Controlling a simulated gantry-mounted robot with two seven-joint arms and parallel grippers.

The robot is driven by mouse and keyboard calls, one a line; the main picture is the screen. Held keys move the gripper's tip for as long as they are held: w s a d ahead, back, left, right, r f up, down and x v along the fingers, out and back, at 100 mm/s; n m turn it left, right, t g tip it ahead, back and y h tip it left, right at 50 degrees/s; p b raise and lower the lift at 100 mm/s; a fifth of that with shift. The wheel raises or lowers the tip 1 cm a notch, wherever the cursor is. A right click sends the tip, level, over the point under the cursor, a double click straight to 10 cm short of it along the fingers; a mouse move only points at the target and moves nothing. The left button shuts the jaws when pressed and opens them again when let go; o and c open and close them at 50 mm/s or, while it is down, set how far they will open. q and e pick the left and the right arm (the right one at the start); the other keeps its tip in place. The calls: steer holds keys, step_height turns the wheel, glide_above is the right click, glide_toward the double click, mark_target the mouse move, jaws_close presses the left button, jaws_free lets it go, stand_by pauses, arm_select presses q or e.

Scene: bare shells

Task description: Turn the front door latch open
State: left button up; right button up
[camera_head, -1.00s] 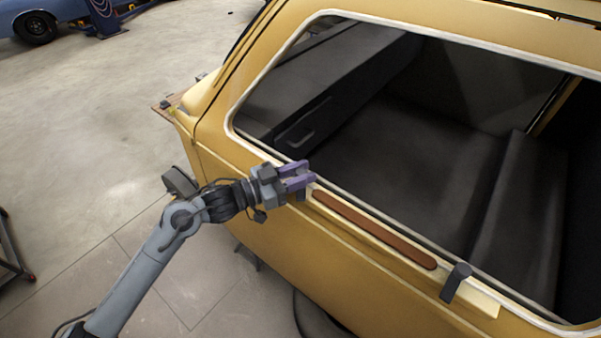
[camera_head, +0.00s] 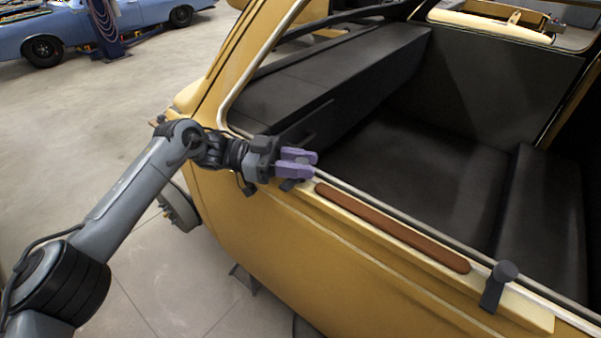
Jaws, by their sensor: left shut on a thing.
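The yellow car body (camera_head: 330,245) has a brown strip (camera_head: 390,228) along the sill under its window opening. My left gripper (camera_head: 303,164), with purple fingers, is at the front (left) end of that strip. It is shut on the front door latch (camera_head: 290,185), a small dark piece mostly hidden by the fingers. How far the latch is turned cannot be seen. A second dark latch (camera_head: 499,287) stands at the rear (right) end of the strip, away from the gripper. My right gripper is not in view.
The car's dark interior (camera_head: 410,150) with a dashboard (camera_head: 325,85) lies beyond the sill. A wheel (camera_head: 178,207) shows beside my left arm. Open concrete floor (camera_head: 85,125) is at left, with a blue car (camera_head: 90,30) far behind.

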arm_select(q)
steer(key=shift+s+d+r+m+g+b, duration=0.2)
steer(key=shift+m+g+b, duration=0.2)
steer(key=shift+g, duration=0.2)
jaws_close()
steer(key=shift+r, duration=0.15)
steer(key=o, duration=0.7)
jaws_free()
steer(key=shift+o, duration=1.3)
steer(key=shift+w, duration=0.15)
steer(key=shift+a+f, duration=0.15)
steer(key=shift+f, duration=0.05)
steer(key=shift+w+a, duration=0.2)
steer(key=shift+a, duration=0.35)
steer(key=b+v, duration=0.1)
steer(key=v, duration=0.8)
steer(key=shift+a, duration=0.25)
